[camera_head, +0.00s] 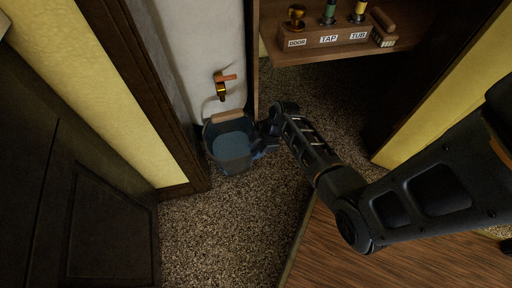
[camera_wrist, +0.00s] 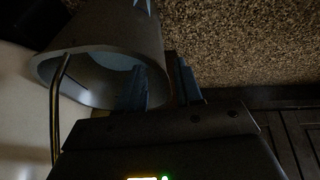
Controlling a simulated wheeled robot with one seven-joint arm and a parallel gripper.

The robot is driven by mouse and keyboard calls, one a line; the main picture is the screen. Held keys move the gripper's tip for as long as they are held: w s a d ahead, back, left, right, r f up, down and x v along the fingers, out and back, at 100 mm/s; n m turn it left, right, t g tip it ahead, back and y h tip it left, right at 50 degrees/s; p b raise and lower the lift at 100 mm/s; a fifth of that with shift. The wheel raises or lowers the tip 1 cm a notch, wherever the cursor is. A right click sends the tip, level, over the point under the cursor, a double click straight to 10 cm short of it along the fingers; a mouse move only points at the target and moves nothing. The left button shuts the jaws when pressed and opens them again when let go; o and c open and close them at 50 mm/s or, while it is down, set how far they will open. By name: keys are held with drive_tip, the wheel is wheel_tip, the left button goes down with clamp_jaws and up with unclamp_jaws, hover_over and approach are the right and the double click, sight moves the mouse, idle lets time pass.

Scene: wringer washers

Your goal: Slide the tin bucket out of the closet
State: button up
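The tin bucket (camera_head: 230,163) stands on the speckled floor against the white wall in the head view. It has a wooden grip on its handle, and its inside looks blue. In the wrist view the grey bucket (camera_wrist: 98,32) shows its round mouth and a thin wire handle. My gripper (camera_head: 262,143) is at the bucket's right side. In the wrist view its two blue fingers (camera_wrist: 160,86) straddle the bucket's rim, one inside the mouth and one outside. Whether they press on the wall is not clear.
A brass tap (camera_head: 222,88) sticks out of the wall above the bucket. A wooden shelf (camera_head: 335,52) at the upper right holds a labelled block with several knobs and a brush. A dark door (camera_head: 85,190) stands at left. The speckled floor (camera_head: 225,235) in front of the bucket is clear.

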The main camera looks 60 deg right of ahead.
sight(248, 161)
drive_tip(key=b+x, duration=0.3)
drive_tip(key=x, duration=0.4)
drive_tip(key=shift+f, duration=0.15)
clamp_jaws()
idle(1.3)
